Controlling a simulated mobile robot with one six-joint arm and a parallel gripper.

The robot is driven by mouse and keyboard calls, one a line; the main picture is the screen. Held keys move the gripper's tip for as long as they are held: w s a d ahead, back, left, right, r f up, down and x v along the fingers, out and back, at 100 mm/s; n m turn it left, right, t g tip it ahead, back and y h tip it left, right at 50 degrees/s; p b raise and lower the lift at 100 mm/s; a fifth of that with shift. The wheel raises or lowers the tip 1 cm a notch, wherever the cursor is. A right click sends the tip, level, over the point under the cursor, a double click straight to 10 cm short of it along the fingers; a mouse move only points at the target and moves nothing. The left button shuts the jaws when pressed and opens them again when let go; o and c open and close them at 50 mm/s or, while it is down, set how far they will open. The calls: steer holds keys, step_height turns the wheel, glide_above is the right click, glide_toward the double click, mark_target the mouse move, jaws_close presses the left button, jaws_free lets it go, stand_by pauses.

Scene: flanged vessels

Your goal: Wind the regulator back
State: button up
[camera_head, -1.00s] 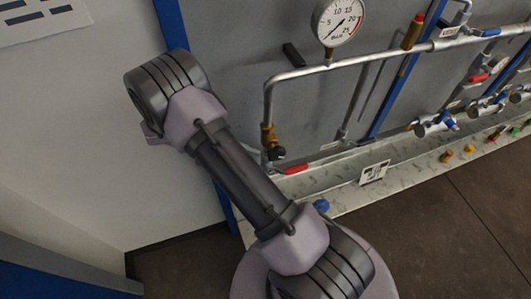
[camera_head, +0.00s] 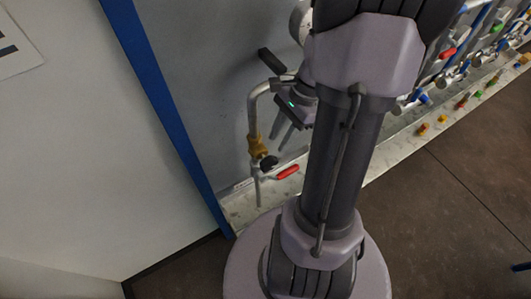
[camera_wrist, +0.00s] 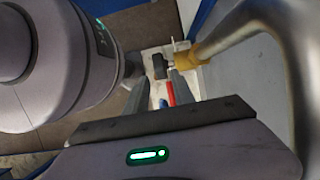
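The regulator is a brass body (camera_head: 257,146) with a black knob (camera_head: 268,162), on the lower end of the bent silver pipe at the left. The knob appears clear of the fingers; the exact distance cannot be told.
A red lever handle (camera_head: 288,172) sits just below the knob and shows between my fingers in the wrist view (camera_wrist: 170,94). The silver pipe (camera_head: 252,108) rises close beside my gripper. A blue post (camera_head: 160,95) stands left. More valves line the rail at right.

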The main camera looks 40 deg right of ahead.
mark_target(269, 158)
steer(key=b+x, duration=0.1)
steer(key=x, duration=0.7)
steer(key=shift+s+a+f, duration=0.1)
steer(key=shift+a+f, duration=0.1)
steer(key=shift+a, duration=0.15)
jaws_close()
